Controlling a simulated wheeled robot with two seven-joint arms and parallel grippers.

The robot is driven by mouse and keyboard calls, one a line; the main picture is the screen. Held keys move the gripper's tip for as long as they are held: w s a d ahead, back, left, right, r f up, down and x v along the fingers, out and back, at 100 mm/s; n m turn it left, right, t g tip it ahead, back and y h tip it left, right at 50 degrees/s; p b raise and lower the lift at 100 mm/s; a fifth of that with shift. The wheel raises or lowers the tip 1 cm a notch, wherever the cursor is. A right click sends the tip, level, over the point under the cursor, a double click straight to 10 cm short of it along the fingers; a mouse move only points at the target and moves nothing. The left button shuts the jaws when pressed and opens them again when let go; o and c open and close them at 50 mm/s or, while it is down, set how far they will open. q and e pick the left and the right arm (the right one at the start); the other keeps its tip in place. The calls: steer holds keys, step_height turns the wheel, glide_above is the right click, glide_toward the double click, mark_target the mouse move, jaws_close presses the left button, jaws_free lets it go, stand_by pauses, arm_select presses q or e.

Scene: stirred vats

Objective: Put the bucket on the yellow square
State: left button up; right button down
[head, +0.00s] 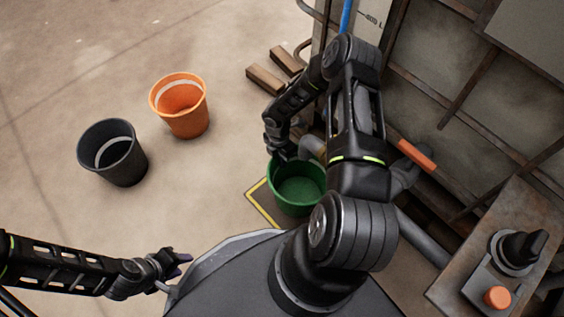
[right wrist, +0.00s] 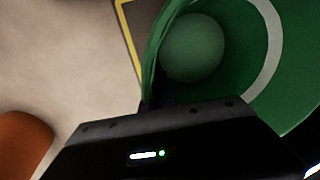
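A green bucket (head: 297,190) is at the right, beside the vat structure, over the dark square with a yellow border (head: 259,207). The border shows to the left of the bucket; the rest is hidden by the bucket and my arm. I cannot tell whether the bucket's base touches the floor. My right gripper (head: 284,155) is at the bucket's far rim. In the right wrist view its fingers (right wrist: 158,97) close on the bucket wall (right wrist: 164,40), with the yellow line beside it. My left gripper (head: 180,262) is low at the left, away from the buckets; its finger opening is unclear.
An orange bucket (head: 181,105) and a black bucket (head: 113,153) stand on the open floor at the left. Wooden blocks (head: 266,80) lie near the wall. Pipes, a rusty frame and a control box with an orange button (head: 497,297) crowd the right side.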

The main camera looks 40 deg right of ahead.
steer(key=shift+f, duration=0.2)
steer(key=shift+f, duration=0.15)
steer(key=c, duration=1.7)
jaws_free()
steer(key=shift+r, duration=0.35)
steer(key=r+p, duration=0.1)
steer(key=r, duration=0.3)
steer(key=r+p, duration=0.2)
steer(key=r, duration=0.1)
steer(key=w+r+p, duration=0.1)
steer(key=r, duration=0.3)
steer(key=shift+w+r+p, duration=0.1)
steer(key=shift+r+p, duration=0.25)
steer(key=shift+a, duration=0.15)
